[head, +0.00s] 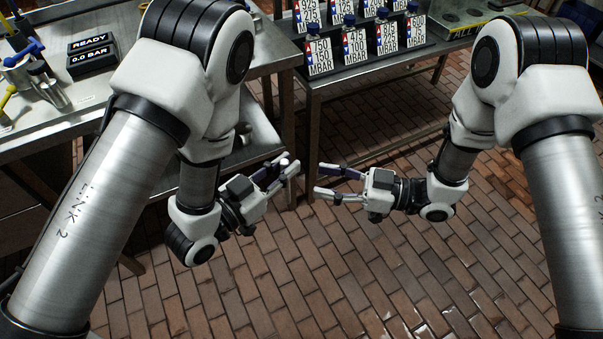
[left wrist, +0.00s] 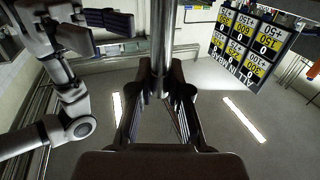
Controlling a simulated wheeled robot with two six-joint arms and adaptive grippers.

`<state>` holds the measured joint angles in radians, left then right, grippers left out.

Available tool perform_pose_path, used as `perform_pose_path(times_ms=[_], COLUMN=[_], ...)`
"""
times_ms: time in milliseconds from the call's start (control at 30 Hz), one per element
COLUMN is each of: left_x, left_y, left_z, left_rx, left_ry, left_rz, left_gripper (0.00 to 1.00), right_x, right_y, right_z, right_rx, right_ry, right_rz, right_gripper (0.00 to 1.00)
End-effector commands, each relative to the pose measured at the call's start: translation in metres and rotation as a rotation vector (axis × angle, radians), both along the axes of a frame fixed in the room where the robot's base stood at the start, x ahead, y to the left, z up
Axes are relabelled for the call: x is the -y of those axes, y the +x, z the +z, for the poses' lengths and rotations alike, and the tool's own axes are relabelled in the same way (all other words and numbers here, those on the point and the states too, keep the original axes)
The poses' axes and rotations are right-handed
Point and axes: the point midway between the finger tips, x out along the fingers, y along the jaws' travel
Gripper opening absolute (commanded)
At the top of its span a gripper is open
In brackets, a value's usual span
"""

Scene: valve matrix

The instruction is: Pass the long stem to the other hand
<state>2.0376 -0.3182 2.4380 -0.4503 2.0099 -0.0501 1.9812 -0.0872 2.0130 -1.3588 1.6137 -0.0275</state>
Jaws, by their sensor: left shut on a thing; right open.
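My left gripper (head: 286,170) is shut on the long stem, above the floor in the middle of the head view. The stem (left wrist: 162,38) is a straight grey metal rod in the left wrist view; it runs from the top edge down between my left fingers (left wrist: 160,105). In the head view the stem is hard to make out at the left fingertips. My right gripper (head: 321,181) is open and empty, just right of the left one, its fingers pointing at it with a small gap. The right gripper's dark finger pad (left wrist: 108,21) also shows at upper left in the left wrist view.
A steel bench at left (head: 262,52) bears a black "READY 0.0 BAR" display (head: 92,52). A table at the back (head: 385,62) holds several blue-topped items with MBAR labels (head: 354,46). The brick floor (head: 330,270) below the grippers is clear.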

Motion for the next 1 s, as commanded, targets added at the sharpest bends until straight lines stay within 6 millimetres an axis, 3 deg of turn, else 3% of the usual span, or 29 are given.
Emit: perform_pose_path(times_ms=[200, 333, 500, 733, 767, 867, 900, 1000], left_x=[0.0, 0.0, 0.0, 0.0, 0.0, 0.0, 0.0, 0.0], left_y=[0.0, 0.0, 0.0, 0.0, 0.0, 0.0, 0.0, 0.0], left_z=[0.0, 0.0, 0.0, 0.0, 0.0, 0.0, 0.0, 0.0], left_rx=[0.001, 0.001, 0.001, 0.001, 0.001, 0.001, 0.001, 0.0], left_ry=[-0.001, -0.001, -0.001, -0.001, -0.001, -0.001, -0.001, -0.001], left_rz=[0.0, 0.0, 0.0, 0.0, 0.0, 0.0, 0.0, -0.001], left_gripper=[0.0, 0.0, 0.0, 0.0, 0.0, 0.0, 0.0, 0.0], right_x=[-0.052, -0.075, -0.089, -0.089, -0.089, -0.089, -0.089, -0.089], right_y=[0.005, 0.009, 0.012, 0.012, 0.012, 0.012, 0.012, 0.013], right_z=[-0.001, -0.001, -0.001, -0.001, -0.001, -0.001, -0.001, -0.001], right_rx=[0.0, 0.0, -0.001, -0.001, -0.001, -0.001, -0.001, -0.001], right_ry=[-0.005, -0.004, -0.003, -0.003, -0.003, -0.003, -0.003, -0.003], right_rz=[0.005, 0.002, -0.001, -0.003, -0.003, -0.003, -0.004, -0.006], right_gripper=[0.47, 0.47, 0.47, 0.47, 0.4, 0.05, 0.0, 0.0])
